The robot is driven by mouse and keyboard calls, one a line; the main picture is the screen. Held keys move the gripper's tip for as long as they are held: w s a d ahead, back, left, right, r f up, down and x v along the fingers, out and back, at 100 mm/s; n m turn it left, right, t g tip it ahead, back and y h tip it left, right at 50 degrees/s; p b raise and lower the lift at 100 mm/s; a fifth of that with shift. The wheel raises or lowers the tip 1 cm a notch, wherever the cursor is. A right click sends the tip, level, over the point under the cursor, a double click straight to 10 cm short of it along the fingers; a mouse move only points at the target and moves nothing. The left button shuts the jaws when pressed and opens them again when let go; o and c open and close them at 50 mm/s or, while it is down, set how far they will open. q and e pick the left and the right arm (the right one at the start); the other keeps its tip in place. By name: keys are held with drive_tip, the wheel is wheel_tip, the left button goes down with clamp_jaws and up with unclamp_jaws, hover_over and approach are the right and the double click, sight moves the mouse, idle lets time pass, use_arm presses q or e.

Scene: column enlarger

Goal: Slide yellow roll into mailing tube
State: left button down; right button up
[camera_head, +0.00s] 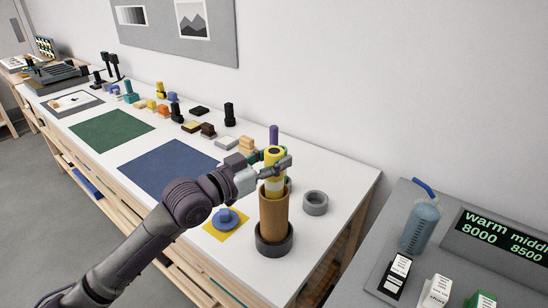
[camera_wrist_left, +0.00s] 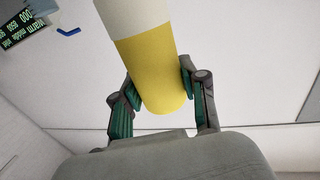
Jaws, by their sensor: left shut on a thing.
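The brown mailing tube (camera_head: 273,218) stands upright in a dark grey ring base (camera_head: 274,247), directly below the roll. The roll's lower end is at the tube's mouth; how far inside it is, I cannot tell. In the left wrist view the roll (camera_wrist_left: 152,65) lies between both fingers of the gripper (camera_wrist_left: 160,88); the tube does not show there. My right gripper is not in view.
A grey ring (camera_head: 315,203) is right of the tube, and a blue knobbed piece (camera_head: 226,218) on a yellow square is left. A purple upright piece (camera_head: 273,135) stands behind. The blue mat (camera_head: 165,168) is clear. A bottle (camera_head: 420,225) stands on the grey right-hand counter.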

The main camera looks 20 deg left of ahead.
use_arm(q)
drive_tip(key=shift+f+b, duration=0.4)
drive_tip(key=shift+f, duration=0.3)
drive_tip(key=c, duration=0.5)
unclamp_jaws()
drive_tip(key=shift+c, duration=0.2)
drive_tip(key=shift+r, duration=0.1)
drive_tip(key=shift+r+p, duration=3.45)
